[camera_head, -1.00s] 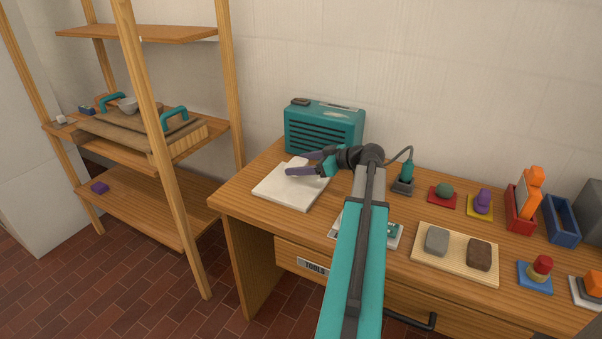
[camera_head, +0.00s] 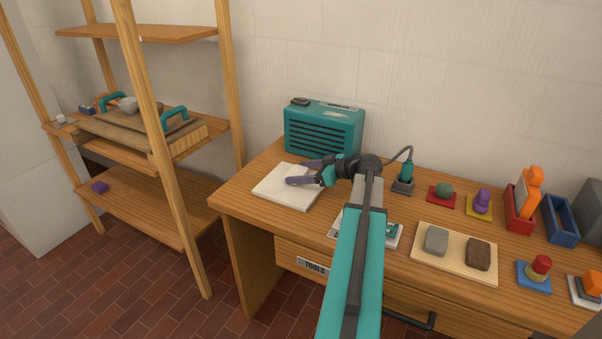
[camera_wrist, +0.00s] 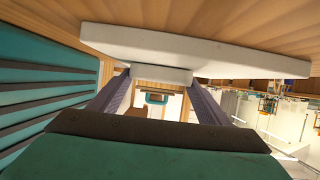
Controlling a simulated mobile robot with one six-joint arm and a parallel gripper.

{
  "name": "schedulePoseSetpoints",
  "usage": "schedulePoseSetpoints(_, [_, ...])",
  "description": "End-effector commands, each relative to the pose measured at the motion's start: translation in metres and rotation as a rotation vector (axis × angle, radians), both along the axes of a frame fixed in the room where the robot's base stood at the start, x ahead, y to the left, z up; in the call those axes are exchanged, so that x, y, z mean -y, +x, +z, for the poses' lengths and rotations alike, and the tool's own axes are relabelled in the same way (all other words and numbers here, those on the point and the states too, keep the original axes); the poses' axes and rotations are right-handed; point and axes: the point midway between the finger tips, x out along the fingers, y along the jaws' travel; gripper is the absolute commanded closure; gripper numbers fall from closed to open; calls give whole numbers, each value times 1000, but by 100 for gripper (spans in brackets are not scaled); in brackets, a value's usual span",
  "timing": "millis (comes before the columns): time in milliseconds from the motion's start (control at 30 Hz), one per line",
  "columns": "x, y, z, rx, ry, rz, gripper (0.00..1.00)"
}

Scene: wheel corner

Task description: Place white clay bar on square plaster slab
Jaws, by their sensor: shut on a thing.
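The square plaster slab (camera_head: 279,197) is a flat white plate lying on the left part of the wooden desk. In the wrist view, which looks upside down, the slab (camera_wrist: 190,45) spans the top. The white clay bar (camera_wrist: 160,75) sits between my two fingers, right against the slab's upper face; I cannot tell whether it fully rests on it. My gripper (camera_head: 294,172) is shut on the bar, low over the back part of the slab; its fingers also show in the wrist view (camera_wrist: 160,80). In the head view the bar blends with the slab and is hard to make out.
A teal radio-like box (camera_head: 324,128) stands close behind the slab. A teal tool on a dark stand (camera_head: 404,178) is right of my gripper. A board (camera_head: 454,264) with grey and brown blocks lies further right. A wooden shelf (camera_head: 150,225) stands left of the desk.

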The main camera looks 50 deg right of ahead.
Motion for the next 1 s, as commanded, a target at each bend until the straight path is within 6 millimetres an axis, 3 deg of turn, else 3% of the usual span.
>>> schedulePoseSetpoints(233, [0, 0, -2, 1, 0, 0, 58])
schedulePoseSetpoints(267, [0, 0, -3, 0, 0, 0, 28])
schedulePoseSetpoints(367, [0, 0, -2, 0, 0, 0, 11])
schedulePoseSetpoints(867, [0, 0, 2, 0, 0, 0, 11])
schedulePoseSetpoints(1000, [3, -13, 6, 0, -2, -1, 11])
